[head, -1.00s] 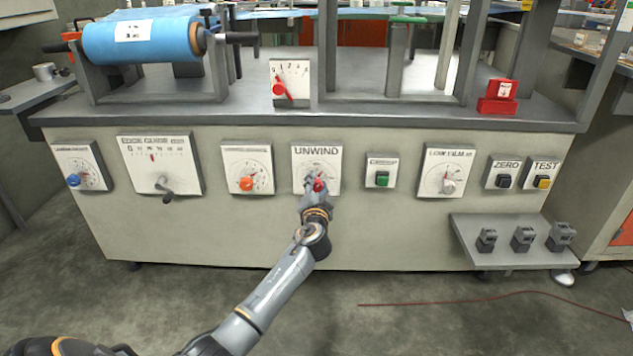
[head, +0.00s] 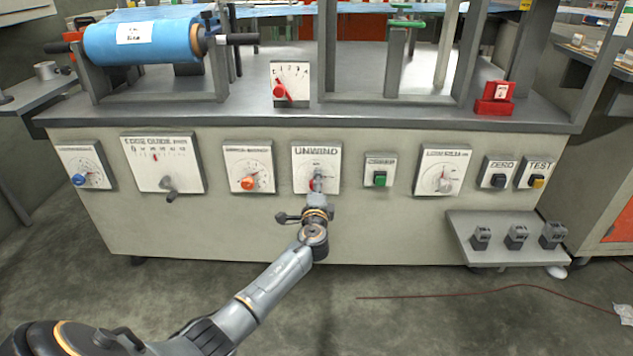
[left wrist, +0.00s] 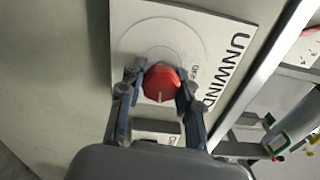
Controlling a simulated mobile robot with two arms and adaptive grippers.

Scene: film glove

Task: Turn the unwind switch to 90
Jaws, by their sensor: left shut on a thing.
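The unwind switch is a red knob (left wrist: 162,82) on a white plate lettered UNWIND (head: 317,156), on the front of the grey machine. My left gripper (head: 316,186) reaches the knob from below in the head view and hides most of it. In the left wrist view its two fingers (left wrist: 156,92) sit on either side of the red knob, shut on it. A pale pointer line shows on the knob's face. The dial marks are too small to read. My right gripper is in neither view.
An orange knob (head: 247,183) sits on the panel to the left and a green button (head: 380,179) to the right. A gauge with a red pointer (head: 280,91) stands above. A shelf (head: 470,252) juts out at lower right.

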